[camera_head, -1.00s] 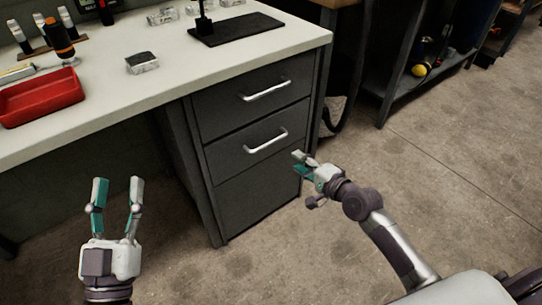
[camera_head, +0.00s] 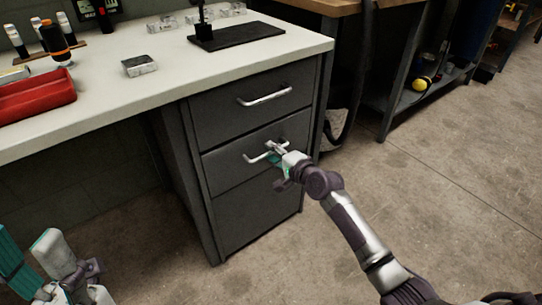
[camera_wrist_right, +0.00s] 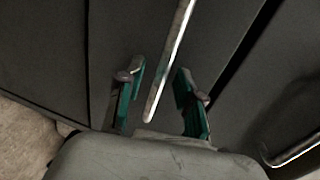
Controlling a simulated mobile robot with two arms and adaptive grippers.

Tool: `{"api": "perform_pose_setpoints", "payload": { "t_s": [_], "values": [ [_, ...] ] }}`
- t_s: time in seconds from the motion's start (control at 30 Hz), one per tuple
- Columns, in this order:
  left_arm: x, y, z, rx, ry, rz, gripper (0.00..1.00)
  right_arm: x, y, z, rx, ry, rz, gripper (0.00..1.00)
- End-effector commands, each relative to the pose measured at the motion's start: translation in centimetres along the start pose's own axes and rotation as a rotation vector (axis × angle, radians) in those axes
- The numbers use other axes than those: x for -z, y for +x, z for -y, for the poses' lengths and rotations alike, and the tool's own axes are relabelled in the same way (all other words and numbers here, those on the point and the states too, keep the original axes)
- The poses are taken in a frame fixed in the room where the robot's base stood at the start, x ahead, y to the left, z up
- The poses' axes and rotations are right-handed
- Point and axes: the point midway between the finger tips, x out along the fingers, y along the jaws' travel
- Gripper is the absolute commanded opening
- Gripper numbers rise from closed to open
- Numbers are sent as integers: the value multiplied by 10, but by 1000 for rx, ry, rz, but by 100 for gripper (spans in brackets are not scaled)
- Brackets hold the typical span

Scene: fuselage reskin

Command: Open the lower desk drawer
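The dark grey desk cabinet has an upper drawer (camera_head: 225,105) and a lower drawer (camera_head: 230,170), each with a silver bar handle. Both look shut. My right gripper (camera_head: 274,148) is at the right part of the lower drawer's handle (camera_head: 252,159). In the right wrist view, this handle (camera_wrist_right: 168,65) runs between the two teal-padded fingers of my right gripper (camera_wrist_right: 157,95), which stand apart with gaps on both sides. My left gripper (camera_head: 30,250) is at the bottom left corner, fingers apart and empty, partly cut off by the frame.
The white desktop (camera_head: 190,75) holds a red tray (camera_head: 35,97), a black mat (camera_head: 238,34) and small clear boxes. A plain dark panel (camera_head: 255,210) lies below the lower drawer. The concrete floor (camera_head: 440,190) before the cabinet is open. A shelf rack (camera_head: 400,100) stands right.

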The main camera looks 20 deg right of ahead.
Motion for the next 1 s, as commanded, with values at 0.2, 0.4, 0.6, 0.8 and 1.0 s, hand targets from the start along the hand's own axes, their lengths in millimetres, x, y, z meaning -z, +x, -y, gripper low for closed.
{"api": "perform_pose_setpoints", "payload": {
  "t_s": [0.2, 0.4, 0.6, 0.8, 1.0],
  "values": [
    [-1, -5, 0, 0, 1, 2, 49, 0, 10, 0, 0, 0, 0, 37],
    [-1, -4, 0, 0, 1, 3, 49, 0, 10, 0, 0, 0, 0, 37],
    [-2, -4, 0, 0, 0, 4, 49, 0, 10, 0, 0, 0, 0, 5],
    [-2, -5, 0, 0, 0, 4, 49, 0, 10, 0, 0, 0, 0, 0],
    [-2, -5, 0, 0, 0, 5, 49, 0, 10, 0, -1, 0, 0, 0]
  ]
}}
